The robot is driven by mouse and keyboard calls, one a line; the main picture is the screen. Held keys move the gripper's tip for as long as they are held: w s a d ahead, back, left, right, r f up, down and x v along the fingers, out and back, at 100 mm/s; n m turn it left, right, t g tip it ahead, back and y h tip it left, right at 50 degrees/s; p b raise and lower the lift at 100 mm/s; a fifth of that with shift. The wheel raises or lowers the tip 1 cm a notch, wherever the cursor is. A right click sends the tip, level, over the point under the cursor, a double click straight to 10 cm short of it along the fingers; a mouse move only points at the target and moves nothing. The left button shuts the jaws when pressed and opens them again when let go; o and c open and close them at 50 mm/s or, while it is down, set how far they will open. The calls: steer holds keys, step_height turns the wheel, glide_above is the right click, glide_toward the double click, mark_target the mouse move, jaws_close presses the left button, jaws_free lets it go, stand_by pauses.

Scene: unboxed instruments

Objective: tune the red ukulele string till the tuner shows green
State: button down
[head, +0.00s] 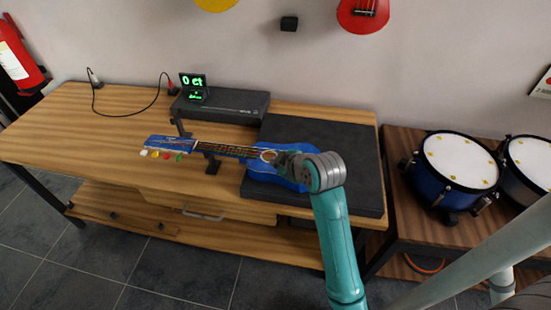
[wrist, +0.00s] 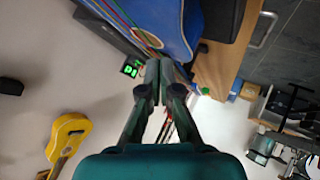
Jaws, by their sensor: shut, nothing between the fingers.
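The blue ukulele (head: 275,178) lies on its back, its body on a dark mat and its neck pointing left. Its headstock (head: 168,143) has white, yellow, red and green pegs along the near edge; the red peg (head: 166,156) is small in view. The tuner (head: 194,87) stands on a black box, its display lit green and reading "0 ct". My gripper (head: 283,160) is over the ukulele body by the sound hole, shut and empty. The wrist view shows its fingers together (wrist: 161,68), with the ukulele body (wrist: 168,25) and coloured strings (wrist: 130,22) beyond. I cannot tell whether they touch a string.
The black box (head: 232,106) stands at the back of the wooden table (head: 75,120). A neck stand (head: 211,165) supports the ukulele. Blue drums (head: 440,190) stand on a side bench at right. The table's left part is mostly clear.

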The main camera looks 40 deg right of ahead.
steer(key=w+d+r+n+g, duration=0.1)
steer(key=w+d+r, duration=0.1)
steer(key=d+r, duration=0.3)
step_height(320, 180, up, 4)
steer(key=shift+d+f+n, duration=0.2)
steer(key=shift+n, duration=0.2)
steer(key=shift+w+f, duration=0.1)
steer(key=shift+f, duration=4.35)
steer(key=shift+f, duration=0.15)
steer(key=shift+f, duration=0.25)
steer(key=shift+f, duration=0.3)
steer(key=shift+r, duration=0.75)
